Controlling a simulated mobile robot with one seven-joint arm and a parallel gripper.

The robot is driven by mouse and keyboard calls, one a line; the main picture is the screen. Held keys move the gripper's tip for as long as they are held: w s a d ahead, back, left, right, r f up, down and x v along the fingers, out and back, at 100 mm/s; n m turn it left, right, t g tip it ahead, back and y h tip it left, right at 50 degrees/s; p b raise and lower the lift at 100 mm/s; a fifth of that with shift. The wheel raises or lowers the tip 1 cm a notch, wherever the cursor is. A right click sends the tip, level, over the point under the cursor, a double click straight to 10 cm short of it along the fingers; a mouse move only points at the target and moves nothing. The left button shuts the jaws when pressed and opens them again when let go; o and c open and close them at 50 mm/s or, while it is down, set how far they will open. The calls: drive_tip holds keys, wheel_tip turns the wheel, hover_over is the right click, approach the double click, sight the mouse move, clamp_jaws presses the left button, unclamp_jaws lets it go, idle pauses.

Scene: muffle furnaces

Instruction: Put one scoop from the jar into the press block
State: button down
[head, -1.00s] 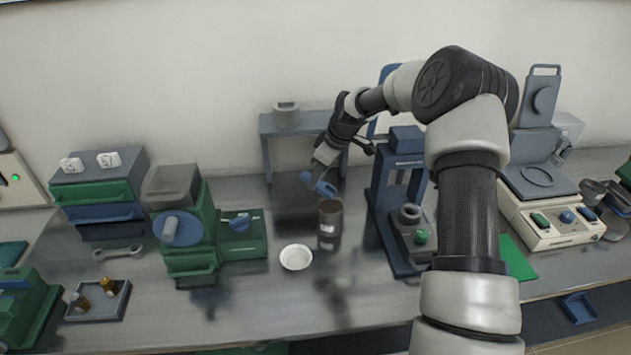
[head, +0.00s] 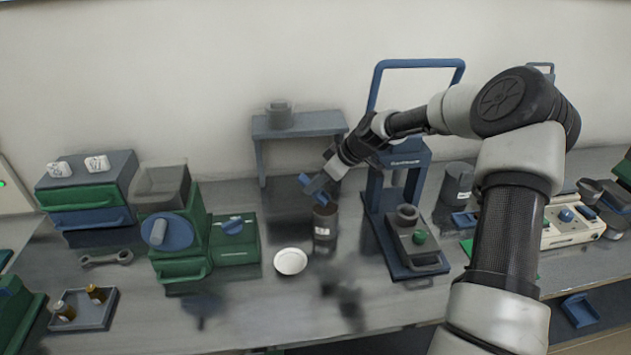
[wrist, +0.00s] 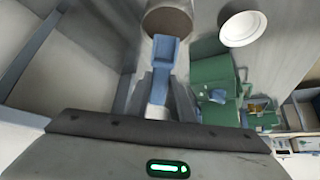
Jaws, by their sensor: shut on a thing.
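My gripper (head: 332,173) is shut on the blue scoop (head: 312,187), which is held just above the jar. In the wrist view the scoop (wrist: 165,55) sits between the fingers, its square bowl overlapping the near edge of the jar mouth. I cannot tell whether the bowl holds anything. The dark brown jar (head: 325,232) stands upright on the bench with a white label, and its round mouth shows in the wrist view (wrist: 168,20). The press block (head: 408,215), grey with a round top opening, is on the blue press base to the right, beside a green knob.
A white dish (head: 290,261) lies left of the jar. A green machine with a blue disc (head: 172,232) stands further left. A low grey stand (head: 300,127) is behind. The blue press frame (head: 385,185) rises between the jar and my arm.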

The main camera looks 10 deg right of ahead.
sight(319, 192)
drive_tip(key=shift+f, duration=0.95)
drive_tip(key=shift+s+d+f+b, duration=0.2)
drive_tip(key=shift+f+b, duration=0.05)
drive_tip(key=shift+f, duration=0.2)
drive_tip(key=shift+s+d+f+b, duration=0.15)
drive_tip(key=shift+d+f+b, duration=0.05)
drive_tip(key=shift+f, duration=0.2)
drive_tip(key=shift+r+p, duration=0.15)
drive_tip(key=shift+p, duration=0.25)
drive_tip(key=shift+a+g+h+p, duration=0.1)
drive_tip(key=shift+g+h+p, duration=0.2)
drive_tip(key=shift+h+p, duration=0.15)
drive_tip(key=shift+w+h+p, duration=0.1)
drive_tip(key=shift+h+p, duration=0.15)
drive_tip(key=shift+p, duration=0.15)
